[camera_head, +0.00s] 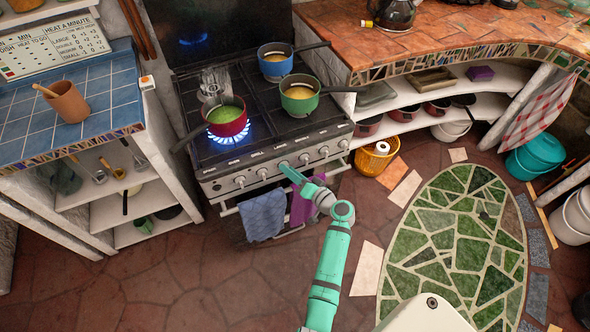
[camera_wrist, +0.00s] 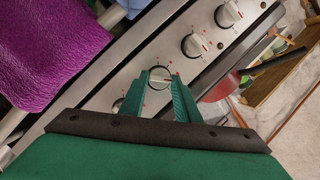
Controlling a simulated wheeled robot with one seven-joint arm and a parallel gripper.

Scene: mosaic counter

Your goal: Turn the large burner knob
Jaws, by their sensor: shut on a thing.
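The stove's front panel carries a row of several white-grey knobs. My gripper (camera_head: 286,169) is at this row, on the third knob from the left. In the wrist view my gripper (camera_wrist: 160,88) has its two green fingers on either side of a round knob (camera_wrist: 160,77) with red marks around it, shut on it. That knob is mostly hidden by my gripper in the head view. I cannot read the panel labels well enough to tell which burner it serves. Two other knobs (camera_wrist: 194,45) (camera_wrist: 229,13) lie toward the upper right in the wrist view.
A red pot (camera_head: 226,119) of green food stands over a lit blue flame, its handle pointing left. A blue pot (camera_head: 275,65) and a green pot (camera_head: 299,96) stand on the other burners. Blue (camera_head: 262,214) and purple (camera_head: 305,204) towels hang below the panel.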

